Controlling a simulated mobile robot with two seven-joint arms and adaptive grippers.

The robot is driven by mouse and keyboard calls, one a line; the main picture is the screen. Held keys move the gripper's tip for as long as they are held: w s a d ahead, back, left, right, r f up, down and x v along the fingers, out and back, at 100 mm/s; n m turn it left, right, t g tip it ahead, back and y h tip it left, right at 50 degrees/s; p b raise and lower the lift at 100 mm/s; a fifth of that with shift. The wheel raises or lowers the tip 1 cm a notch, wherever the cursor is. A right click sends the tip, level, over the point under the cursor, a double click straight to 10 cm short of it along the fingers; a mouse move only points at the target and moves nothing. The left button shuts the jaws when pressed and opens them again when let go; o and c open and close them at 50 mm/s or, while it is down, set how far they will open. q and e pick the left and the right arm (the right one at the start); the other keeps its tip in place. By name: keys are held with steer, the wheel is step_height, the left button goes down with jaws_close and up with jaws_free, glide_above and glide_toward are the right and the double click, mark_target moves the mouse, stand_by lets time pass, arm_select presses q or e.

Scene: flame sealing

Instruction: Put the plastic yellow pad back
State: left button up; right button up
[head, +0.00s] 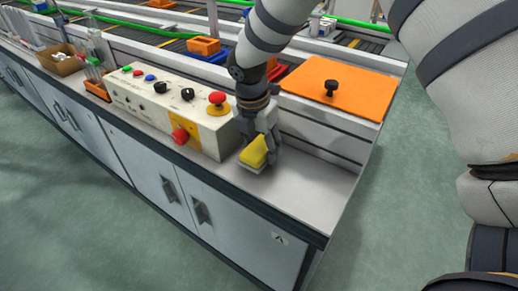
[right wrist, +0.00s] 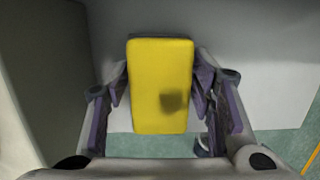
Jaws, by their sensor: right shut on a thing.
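The plastic yellow pad (head: 255,151) is a small yellow block in the head view, just above or on the white worktop beside the control box. My right gripper (head: 262,158) is shut on it, with fingers on both of its sides. In the right wrist view the yellow pad (right wrist: 160,85) stands between the two fingers of my right gripper (right wrist: 161,92), with the pale worktop behind it. I cannot tell whether the pad touches the worktop. My left gripper is not in view.
A control box (head: 150,110) with knobs, buttons and a red emergency stop (head: 218,98) stands left of the gripper. An orange panel with a black knob (head: 340,88) lies behind, to the right. The worktop (head: 310,190) is bare toward its right end. Orange trays and a conveyor are behind.

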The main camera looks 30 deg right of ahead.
mark_target(255, 150)
steer(key=shift+f, duration=0.65)
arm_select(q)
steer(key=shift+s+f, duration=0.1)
arm_select(e)
steer(key=shift+f, duration=0.1)
steer(key=shift+f, duration=0.1)
steer(key=o, duration=1.5)
steer(key=shift+o, duration=0.2)
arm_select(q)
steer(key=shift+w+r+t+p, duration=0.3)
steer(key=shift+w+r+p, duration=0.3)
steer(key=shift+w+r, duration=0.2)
arm_select(e)
step_height(255, 150, up, 12)
steer(key=a, duration=0.2)
steer(key=shift+s, duration=0.35)
